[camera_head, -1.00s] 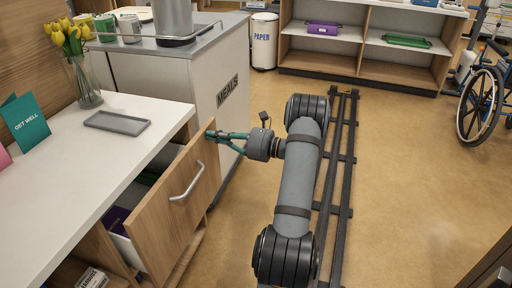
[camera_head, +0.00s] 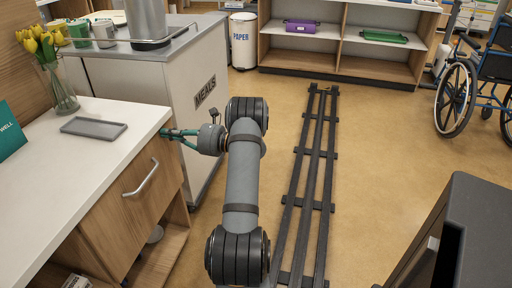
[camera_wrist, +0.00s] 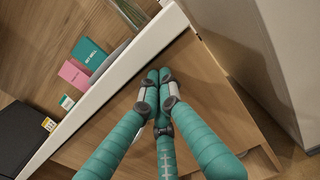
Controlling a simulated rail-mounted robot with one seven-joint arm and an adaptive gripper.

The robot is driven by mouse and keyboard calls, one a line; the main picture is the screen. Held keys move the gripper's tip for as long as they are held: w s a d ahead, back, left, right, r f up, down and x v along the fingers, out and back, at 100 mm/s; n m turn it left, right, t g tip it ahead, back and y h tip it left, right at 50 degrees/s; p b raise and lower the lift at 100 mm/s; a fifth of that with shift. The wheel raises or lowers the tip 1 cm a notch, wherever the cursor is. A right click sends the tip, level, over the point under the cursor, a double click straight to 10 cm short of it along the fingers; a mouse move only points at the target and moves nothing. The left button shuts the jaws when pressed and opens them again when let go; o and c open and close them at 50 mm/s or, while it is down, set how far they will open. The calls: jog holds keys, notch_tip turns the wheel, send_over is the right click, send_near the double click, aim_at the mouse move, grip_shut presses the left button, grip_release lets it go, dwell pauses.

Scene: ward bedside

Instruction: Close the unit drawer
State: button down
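The unit drawer's wooden front (camera_head: 133,205) with its silver handle (camera_head: 141,178) sits beneath the white worktop (camera_head: 60,180); no gap or drawer inside shows above it in the head view. My gripper (camera_head: 167,133) is at the far upper corner of the drawer front, right by the worktop edge. In the wrist view its teal fingers (camera_wrist: 158,80) come together at the tips against or very near the wood panel (camera_wrist: 215,95). Nothing shows between the fingers. Whether the tips touch the wood is hard to tell.
A grey tray (camera_head: 94,128) and a vase of yellow flowers (camera_head: 58,85) stand on the worktop. The MEALS trolley (camera_head: 185,110) stands just behind my gripper. An open shelf with items (camera_head: 158,235) is below the drawer.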

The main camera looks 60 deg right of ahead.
jog(key=shift+w+r, duration=0.15)
jog(key=p+v, duration=0.1)
jog(key=v, duration=1.3)
jog(key=shift+a, duration=0.1)
jog(key=b+x, duration=0.1)
jog(key=x, duration=1.3)
